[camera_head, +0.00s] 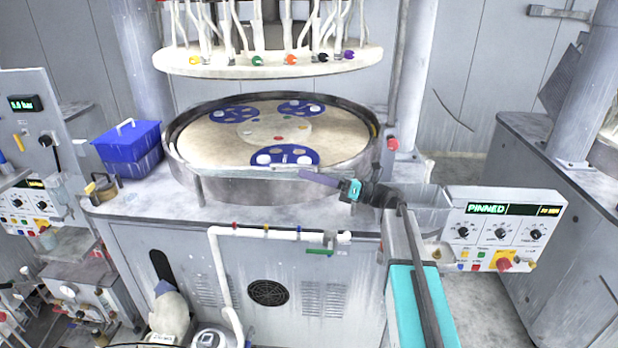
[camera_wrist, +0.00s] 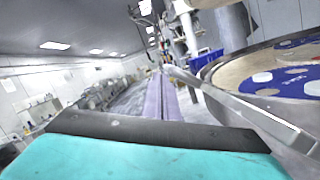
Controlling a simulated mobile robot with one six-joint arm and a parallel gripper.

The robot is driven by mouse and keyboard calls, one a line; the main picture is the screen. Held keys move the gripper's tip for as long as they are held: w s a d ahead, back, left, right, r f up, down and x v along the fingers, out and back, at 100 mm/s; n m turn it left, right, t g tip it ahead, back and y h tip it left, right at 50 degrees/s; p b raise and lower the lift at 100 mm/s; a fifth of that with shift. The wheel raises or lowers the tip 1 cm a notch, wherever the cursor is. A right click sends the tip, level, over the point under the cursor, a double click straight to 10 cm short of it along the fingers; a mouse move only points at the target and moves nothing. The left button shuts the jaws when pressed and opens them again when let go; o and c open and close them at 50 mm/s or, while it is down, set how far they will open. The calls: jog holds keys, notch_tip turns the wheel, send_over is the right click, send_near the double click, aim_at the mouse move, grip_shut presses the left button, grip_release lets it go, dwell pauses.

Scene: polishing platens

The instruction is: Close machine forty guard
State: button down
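The polishing machine has a round platen (camera_head: 210,151) with blue carriers inside a raised metal rim (camera_head: 182,163). A pale guard-like strip (camera_head: 235,174) runs across the front of the rim; I cannot tell for certain that it is the guard. In the wrist view a grey metal bar (camera_wrist: 262,119) runs beside the platen. My gripper (camera_head: 303,174) reaches in from the lower right, its purple fingers near the strip's right end. In the wrist view the fingers (camera_wrist: 160,82) lie side by side, shut, with nothing visible between them. Contact with the bar is unclear. No number forty is readable.
A white overhead ring (camera_head: 270,64) with coloured fittings hangs above the platen. A blue bin (camera_head: 128,147) stands left on the deck. A control panel reading PINNED (camera_head: 502,230) is right of my arm. A grey column (camera_head: 592,95) stands at right.

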jog(key=shift+d, duration=0.1)
dwell(0.3)
jog(key=s+p+v, duration=0.1)
jog(key=p+v, duration=0.1)
jog(key=v, duration=0.7)
jog(key=shift+d+r, duration=0.3)
jog(key=shift+s, duration=0.15)
